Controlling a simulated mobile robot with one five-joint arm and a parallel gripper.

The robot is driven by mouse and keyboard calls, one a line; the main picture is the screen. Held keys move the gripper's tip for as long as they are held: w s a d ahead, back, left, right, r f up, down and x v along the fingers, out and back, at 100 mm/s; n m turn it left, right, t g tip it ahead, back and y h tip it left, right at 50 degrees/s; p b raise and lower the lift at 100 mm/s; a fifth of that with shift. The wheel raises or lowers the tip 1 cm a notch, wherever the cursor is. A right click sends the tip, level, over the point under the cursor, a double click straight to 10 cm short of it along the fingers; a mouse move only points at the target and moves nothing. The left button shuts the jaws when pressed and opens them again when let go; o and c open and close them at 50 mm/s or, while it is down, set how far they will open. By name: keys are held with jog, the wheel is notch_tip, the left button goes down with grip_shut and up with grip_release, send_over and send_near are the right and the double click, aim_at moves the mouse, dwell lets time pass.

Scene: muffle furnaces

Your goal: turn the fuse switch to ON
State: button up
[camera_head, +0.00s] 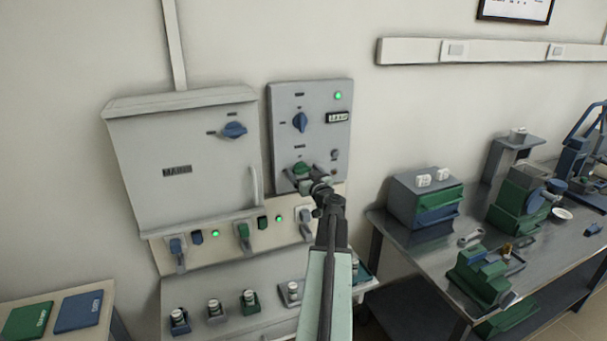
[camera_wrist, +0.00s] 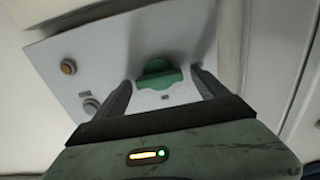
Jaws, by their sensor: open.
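A grey control panel (camera_head: 325,104) on the wall carries a blue rotary knob (camera_head: 300,122) and a green rotary knob (camera_head: 301,168) low on its left. I cannot read which label names the fuse switch. My gripper (camera_head: 313,177) is at the green knob and partly covers it. In the wrist view the green knob (camera_wrist: 158,73) lies between the two open fingers of my gripper (camera_wrist: 162,78), a finger on each side with gaps. Its handle looks roughly crosswise between the fingers. Whether a finger touches it cannot be told.
A grey box marked MAINS (camera_head: 185,160) with a blue knob (camera_head: 234,130) hangs to the left. A steel bench (camera_head: 420,262) with machines stands to the right.

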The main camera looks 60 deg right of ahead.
jog(key=c, duration=1.4)
jog(key=shift+o, duration=0.2)
jog(key=shift+a+f, duration=0.15)
jog(key=shift+a, duration=0.05)
jog(key=shift+d, duration=0.1)
jog(key=shift+r+m, duration=0.2)
jog(key=shift+m, duration=0.3)
jog(key=m, duration=0.4)
jog(key=shift+d, duration=0.1)
jog(key=m, duration=0.3)
jog(key=shift+m, duration=0.3)
jog(key=m, duration=0.4)
jog(key=shift+s+d+f+m, duration=0.1)
jog(key=shift+m, duration=0.2)
jog(key=m, duration=0.4)
jog(key=shift+f+m, duration=0.1)
jog(key=shift+m, duration=0.2)
